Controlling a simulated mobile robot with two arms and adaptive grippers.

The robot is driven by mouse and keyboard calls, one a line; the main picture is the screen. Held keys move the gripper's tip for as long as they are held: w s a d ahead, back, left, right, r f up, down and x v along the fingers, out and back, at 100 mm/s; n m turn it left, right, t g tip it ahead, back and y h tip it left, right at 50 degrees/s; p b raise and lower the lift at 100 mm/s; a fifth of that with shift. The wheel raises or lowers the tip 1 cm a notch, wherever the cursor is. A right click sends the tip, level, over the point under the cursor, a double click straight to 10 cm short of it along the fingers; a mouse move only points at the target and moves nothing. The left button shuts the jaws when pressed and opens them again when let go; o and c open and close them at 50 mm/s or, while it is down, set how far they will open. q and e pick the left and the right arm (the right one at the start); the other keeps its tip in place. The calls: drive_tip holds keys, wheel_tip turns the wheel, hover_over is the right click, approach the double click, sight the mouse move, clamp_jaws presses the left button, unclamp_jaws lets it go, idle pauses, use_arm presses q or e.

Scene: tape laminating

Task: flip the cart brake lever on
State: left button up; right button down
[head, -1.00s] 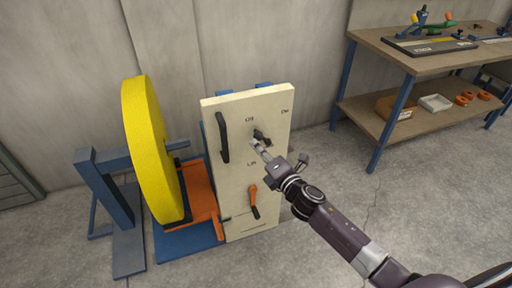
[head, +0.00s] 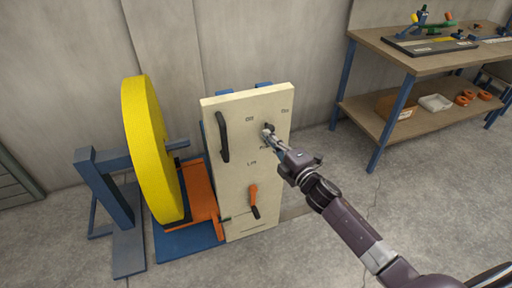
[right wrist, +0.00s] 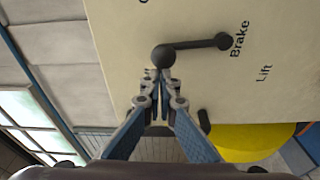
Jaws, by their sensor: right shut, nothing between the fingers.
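The brake lever is a small black lever with a ball knob (right wrist: 163,57) on the upper cream panel (head: 222,182); it also shows in the head view (head: 268,127). In the right wrist view its pivot is beside the word Brake, and the knob points toward the panel top, between the Off and On marks. My right gripper (right wrist: 160,82) is shut with nothing between its fingers. Its tips are right at the knob, on the Off side; they seem to touch it. In the head view the gripper (head: 270,137) partly covers the lever. My left gripper is not in view.
A large yellow roll (head: 150,150) on a blue stand (head: 110,205) is at left. A workbench (head: 430,62) stands at right, with open floor between.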

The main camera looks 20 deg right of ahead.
drive_tip(key=d+m+t+b, duration=0.1)
drive_tip(key=d+m, duration=0.6)
drive_tip(key=m, duration=0.2)
drive_tip(key=shift+w+f+h, duration=0.15)
drive_tip(key=shift+f+h, duration=0.1)
drive_tip(key=shift+h, duration=0.15)
idle(0.4)
